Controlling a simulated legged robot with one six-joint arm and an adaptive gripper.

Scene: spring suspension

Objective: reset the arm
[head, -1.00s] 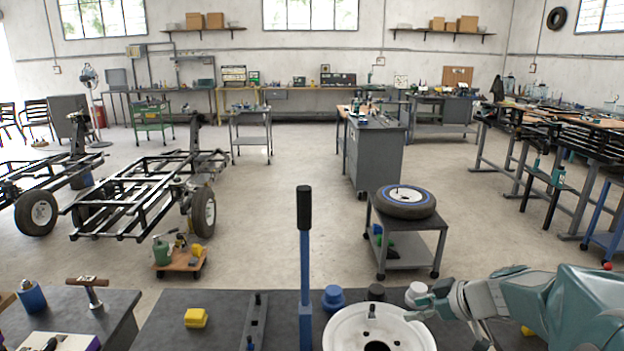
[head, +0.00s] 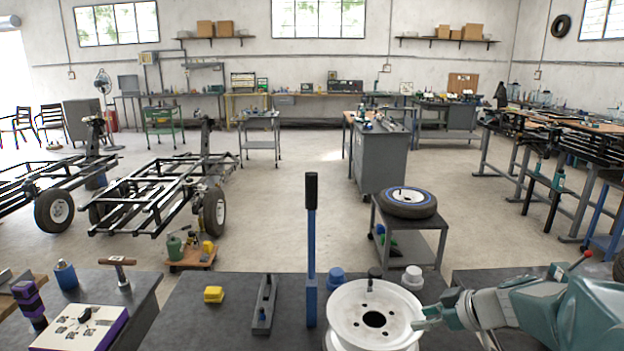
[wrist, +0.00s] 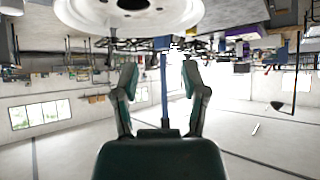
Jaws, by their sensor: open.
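My arm reaches in from the right in the head view. My gripper (head: 421,318) is open, with its fingertips by the right edge of a white wheel rim (head: 348,322). I cannot tell whether they touch the rim. In the wrist view my gripper (wrist: 160,78) shows two spread fingers with nothing held between them. The picture there is upside down, and the rim (wrist: 85,12) shows at the top. A white cup-shaped part (head: 412,279) stands on the bench just behind the gripper.
A cart with a tire (head: 408,202) stands behind. A vehicle frame (head: 150,195) is at left. Open floor lies between.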

